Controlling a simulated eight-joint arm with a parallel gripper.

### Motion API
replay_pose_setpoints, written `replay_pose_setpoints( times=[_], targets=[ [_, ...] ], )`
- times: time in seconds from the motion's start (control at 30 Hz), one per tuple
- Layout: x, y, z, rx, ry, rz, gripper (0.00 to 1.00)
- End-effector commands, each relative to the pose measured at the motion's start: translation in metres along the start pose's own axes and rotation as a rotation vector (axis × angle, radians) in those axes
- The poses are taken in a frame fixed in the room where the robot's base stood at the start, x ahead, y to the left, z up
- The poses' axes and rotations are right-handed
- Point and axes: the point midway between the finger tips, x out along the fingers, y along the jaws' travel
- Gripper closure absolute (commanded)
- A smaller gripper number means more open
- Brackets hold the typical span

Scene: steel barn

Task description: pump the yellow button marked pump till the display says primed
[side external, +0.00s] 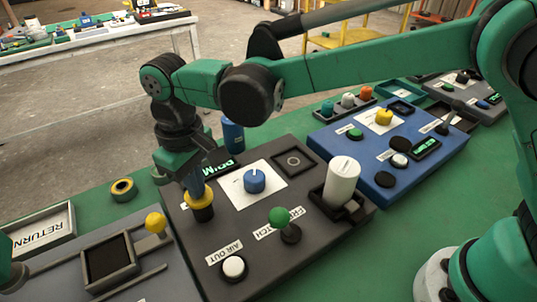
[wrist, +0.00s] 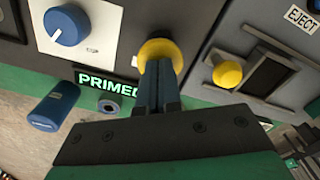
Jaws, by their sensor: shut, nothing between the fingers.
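The yellow pump button (side external: 200,207) stands in a dark base on the grey panel in the side view, and its yellow cap (wrist: 158,54) shows in the wrist view. My gripper (side external: 194,186) is shut and empty, its fingertips (wrist: 158,82) at the top of the button, seeming to touch it. The finger and the arm hide part of the button, so how far it is pressed cannot be told. The display (wrist: 106,84) reads PRIMED in lit green letters in the wrist view. The display (side external: 222,168) is partly hidden in the side view. The button's label is mostly hidden.
The same panel (side external: 222,221) carries a blue knob (side external: 255,180), a green-topped lever (side external: 279,218), a white cylinder (side external: 341,180) and a white button (side external: 233,267). A blue cylinder (side external: 232,132) stands behind. A yellow-knobbed slider (side external: 156,223) is close at left.

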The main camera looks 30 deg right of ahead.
Motion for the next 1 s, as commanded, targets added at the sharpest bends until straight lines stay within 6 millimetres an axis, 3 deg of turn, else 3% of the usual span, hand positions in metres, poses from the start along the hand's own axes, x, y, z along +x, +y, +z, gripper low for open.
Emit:
replay_pose_setpoints(
  times=[0.7,1.0],
  targets=[
    [-0.063,0.000,0.000,0.000,0.000,0.000,1.00],
    [-0.072,0.000,0.000,0.000,0.000,0.000,1.00]
  ],
)
